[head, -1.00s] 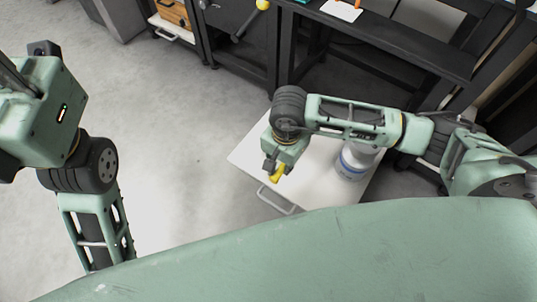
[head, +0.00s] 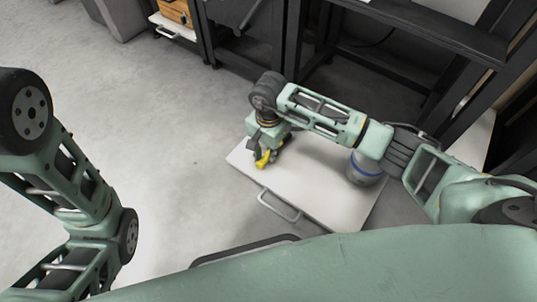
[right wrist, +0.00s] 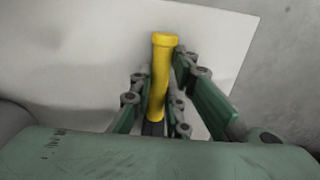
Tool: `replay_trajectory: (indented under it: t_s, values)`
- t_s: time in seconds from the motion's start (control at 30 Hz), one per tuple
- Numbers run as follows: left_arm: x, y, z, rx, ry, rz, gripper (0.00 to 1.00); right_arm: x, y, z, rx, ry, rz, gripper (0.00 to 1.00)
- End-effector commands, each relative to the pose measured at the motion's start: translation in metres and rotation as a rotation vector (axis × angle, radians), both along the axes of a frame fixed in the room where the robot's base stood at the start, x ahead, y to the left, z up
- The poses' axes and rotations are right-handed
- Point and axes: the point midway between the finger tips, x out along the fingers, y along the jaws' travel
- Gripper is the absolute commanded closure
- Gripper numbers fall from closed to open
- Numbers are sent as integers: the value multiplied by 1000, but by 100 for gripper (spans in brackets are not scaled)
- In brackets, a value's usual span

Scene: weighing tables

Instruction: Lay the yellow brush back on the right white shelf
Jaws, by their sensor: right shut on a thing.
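The yellow brush (head: 263,160) is held in my right gripper (head: 262,152) over the left end of the white shelf (head: 305,187). In the right wrist view the brush's yellow handle (right wrist: 162,70) points away from the palm, between the two green fingers of the gripper (right wrist: 157,100), which are shut on it. The white shelf (right wrist: 70,55) lies behind the handle there. I cannot tell whether the brush touches the shelf. The brush's other end is hidden by the gripper. My left arm shows at the left of the head view, but its gripper is out of view.
A white container with a blue band (head: 365,168) stands on the right part of the shelf, partly behind my right arm. The shelf has a handle (head: 279,205) at its front. Dark table frames stand at the back. Another white shelf (head: 172,27) holds a wooden box (head: 175,10).

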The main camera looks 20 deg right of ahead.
Motion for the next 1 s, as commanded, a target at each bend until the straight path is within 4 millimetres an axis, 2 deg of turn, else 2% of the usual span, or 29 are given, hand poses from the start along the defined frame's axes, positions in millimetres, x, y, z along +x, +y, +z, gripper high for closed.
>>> replay_trajectory:
  t_s: [0.4, 0.43, 0.63, 1.0]
  values:
    - [-3, 0, -2, 0, -6, 0, 72, 0, 0, -6, 0, -1, 0, 99]
    - [-3, 0, -2, 1, -8, 1, 72, 0, 0, -6, 0, -1, -1, 84]
    - [-3, 0, -1, 1, -7, 1, 72, 0, 0, -5, 0, -1, -1, 66]
    - [-3, 0, 2, 1, -8, 0, 72, 0, 0, 0, 0, 0, 0, 66]
